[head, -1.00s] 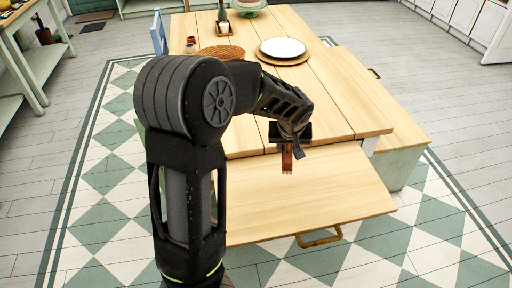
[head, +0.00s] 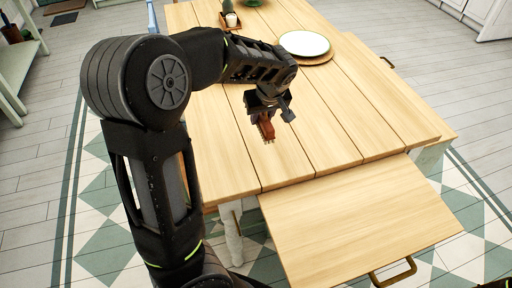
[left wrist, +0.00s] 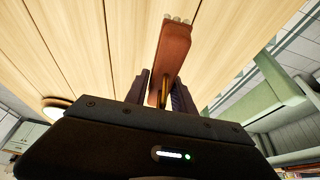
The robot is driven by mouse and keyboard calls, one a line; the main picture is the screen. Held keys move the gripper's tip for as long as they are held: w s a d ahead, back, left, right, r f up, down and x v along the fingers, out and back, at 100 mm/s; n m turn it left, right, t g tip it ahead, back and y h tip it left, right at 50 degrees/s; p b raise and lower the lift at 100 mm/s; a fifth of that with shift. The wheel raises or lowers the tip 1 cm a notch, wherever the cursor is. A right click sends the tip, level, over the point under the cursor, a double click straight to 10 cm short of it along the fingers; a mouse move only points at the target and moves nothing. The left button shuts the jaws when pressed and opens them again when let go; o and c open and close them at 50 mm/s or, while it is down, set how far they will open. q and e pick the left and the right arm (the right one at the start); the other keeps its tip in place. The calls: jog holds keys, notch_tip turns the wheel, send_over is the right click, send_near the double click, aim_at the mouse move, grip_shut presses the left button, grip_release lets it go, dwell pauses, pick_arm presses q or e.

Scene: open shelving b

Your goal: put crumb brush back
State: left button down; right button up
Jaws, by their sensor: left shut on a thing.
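The crumb brush (head: 266,127) is a small reddish-brown block with pale bristle tips. My left gripper (head: 262,112) is shut on it and holds it over the near part of the wooden table (head: 310,130), bristles pointing down. I cannot tell the exact gap to the tabletop. In the left wrist view the brush (left wrist: 172,55) stands out between the two dark fingers (left wrist: 160,92), bristles at the far end. My right gripper is not in view.
A pulled-out wooden leaf or drawer top (head: 360,220) with a brass handle (head: 393,272) juts from the table's near side. A white plate (head: 304,43) on a round mat and a small tray (head: 230,20) with items stand farther back. The tabletop around the brush is clear.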

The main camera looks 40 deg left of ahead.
pick_arm(q)
jog(key=shift+d+r, duration=0.1)
jog(key=shift+d, duration=0.1)
jog(key=shift+a+f, duration=0.15)
jog(key=shift+f, duration=0.25)
send_over(260, 145)
jog(key=d, duration=0.1)
jog(key=shift+s+f, duration=0.2)
jog(key=shift+f, duration=1.2)
jog(key=shift+s+f, duration=0.15)
jog(key=shift+f, duration=1.25)
jog(key=shift+f, duration=1.85)
jog(key=shift+f, duration=0.1)
jog(key=shift+f, duration=0.15)
jog(key=c, duration=1.1)
grip_release()
jog(key=shift+o, duration=0.2)
jog(key=shift+r, duration=0.2)
